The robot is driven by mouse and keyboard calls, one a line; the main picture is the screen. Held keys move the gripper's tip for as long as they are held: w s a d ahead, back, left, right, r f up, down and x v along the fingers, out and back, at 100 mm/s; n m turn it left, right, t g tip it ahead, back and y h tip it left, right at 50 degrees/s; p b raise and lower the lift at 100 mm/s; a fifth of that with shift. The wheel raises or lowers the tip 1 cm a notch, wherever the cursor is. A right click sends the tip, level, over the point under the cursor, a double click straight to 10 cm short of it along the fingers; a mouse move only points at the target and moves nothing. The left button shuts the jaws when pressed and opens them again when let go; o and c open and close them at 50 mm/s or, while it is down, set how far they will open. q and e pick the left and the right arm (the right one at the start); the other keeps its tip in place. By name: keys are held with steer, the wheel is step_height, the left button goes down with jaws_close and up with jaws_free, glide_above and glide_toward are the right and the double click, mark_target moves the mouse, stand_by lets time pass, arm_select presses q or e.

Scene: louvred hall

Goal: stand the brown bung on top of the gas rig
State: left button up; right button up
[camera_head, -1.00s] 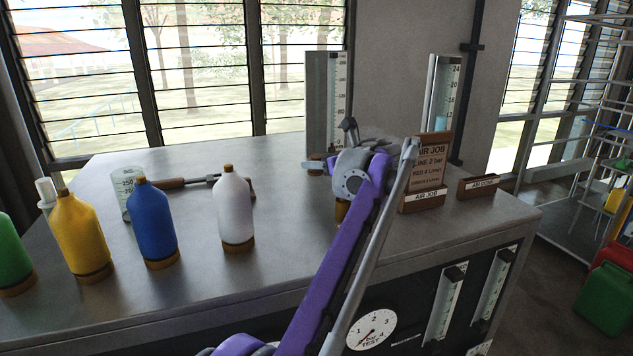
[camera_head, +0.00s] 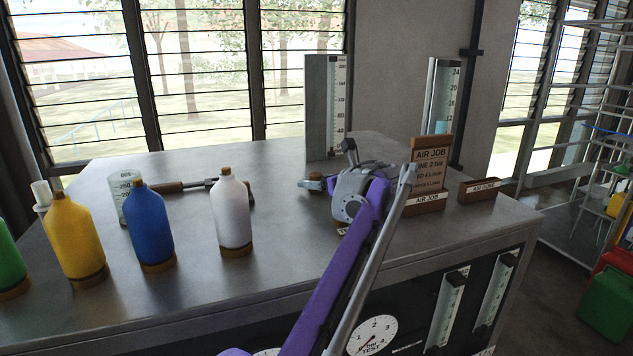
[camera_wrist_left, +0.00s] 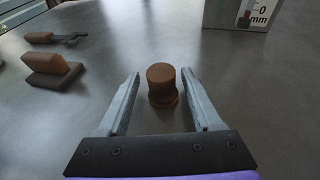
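The brown bung (camera_wrist_left: 162,86) stands upright on the metal bench top, between the fingers of my left gripper (camera_head: 347,208) in the left wrist view. The left fingers are open, with a gap on each side of the bung. A panel with a round pressure dial (camera_head: 372,335) and scaled tubes forms the bench front; I cannot tell surely whether this is the gas rig. My right gripper is not in view.
White (camera_head: 233,212), blue (camera_head: 150,228) and yellow (camera_head: 74,240) bottles stand left of the gripper. A wooden-handled tool (camera_head: 170,187) lies behind them. An AIR JOB board (camera_head: 430,165) stands to the right; a tall scale (camera_head: 320,105) stands behind.

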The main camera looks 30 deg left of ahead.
arm_select(q)
steer(key=shift+r, duration=0.15)
steer(key=shift+d+r, duration=0.1)
steer(key=shift+d, duration=0.25)
steer(key=v, duration=1.1)
steer(key=shift+s+d, duration=0.1)
steer(key=shift+s, duration=0.1)
steer(key=shift+r, duration=0.1)
